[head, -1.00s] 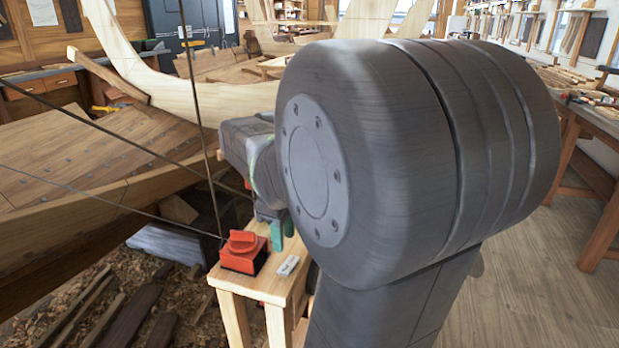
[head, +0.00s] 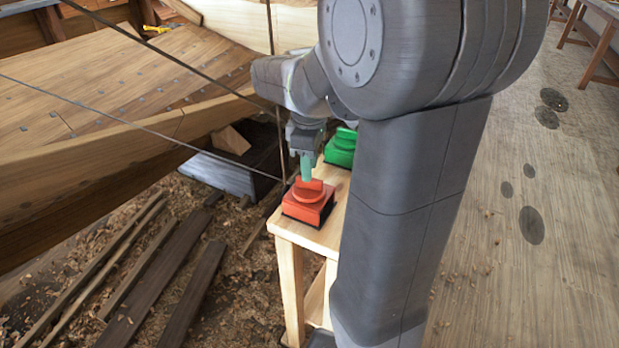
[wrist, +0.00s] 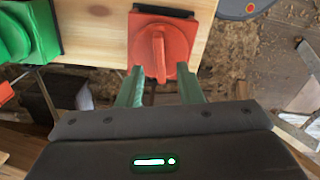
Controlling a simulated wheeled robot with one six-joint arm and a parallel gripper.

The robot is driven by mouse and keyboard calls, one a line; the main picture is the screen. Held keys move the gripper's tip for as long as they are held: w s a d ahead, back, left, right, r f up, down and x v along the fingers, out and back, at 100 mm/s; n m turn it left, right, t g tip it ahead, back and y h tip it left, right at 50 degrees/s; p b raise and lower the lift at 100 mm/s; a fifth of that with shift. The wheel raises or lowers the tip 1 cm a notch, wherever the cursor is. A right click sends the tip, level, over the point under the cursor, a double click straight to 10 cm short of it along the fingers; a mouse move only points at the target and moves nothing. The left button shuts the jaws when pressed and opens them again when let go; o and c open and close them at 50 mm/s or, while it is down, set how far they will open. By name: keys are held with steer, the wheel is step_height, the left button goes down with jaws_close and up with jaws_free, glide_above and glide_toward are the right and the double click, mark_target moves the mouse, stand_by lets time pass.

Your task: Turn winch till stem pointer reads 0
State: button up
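A red knob unit (head: 308,205) with a raised grip bar sits on a wooden stand (head: 325,235). A green knob unit (head: 341,148) sits behind it. Which one is the winch is not marked. My gripper (head: 308,178) is low over the red unit. In the wrist view, the open green fingertips (wrist: 162,84) are on either side of the near end of the red knob's bar (wrist: 158,55), with gaps showing. Whether they reach down around it I cannot tell. The green unit (wrist: 25,32) is at left there. I cannot make out the stem pointer or its scale.
Dark lines (head: 170,50) cross in front of the planked hull (head: 110,90) at left, and one runs down near the red unit. Planks (head: 130,280) and shavings cover the ground at left. Open floor (head: 540,230) lies to the right.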

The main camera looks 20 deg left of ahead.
mark_target(309, 194)
steer(key=shift+f, duration=1.75)
jaws_close()
steer(key=m+p, duration=0.2)
steer(key=m, duration=0.2)
steer(key=shift+r+m, duration=0.15)
steer(key=shift+m, duration=0.15)
steer(key=m+p, duration=0.2)
steer(key=m, duration=0.4)
steer(key=shift+m+p, duration=0.3)
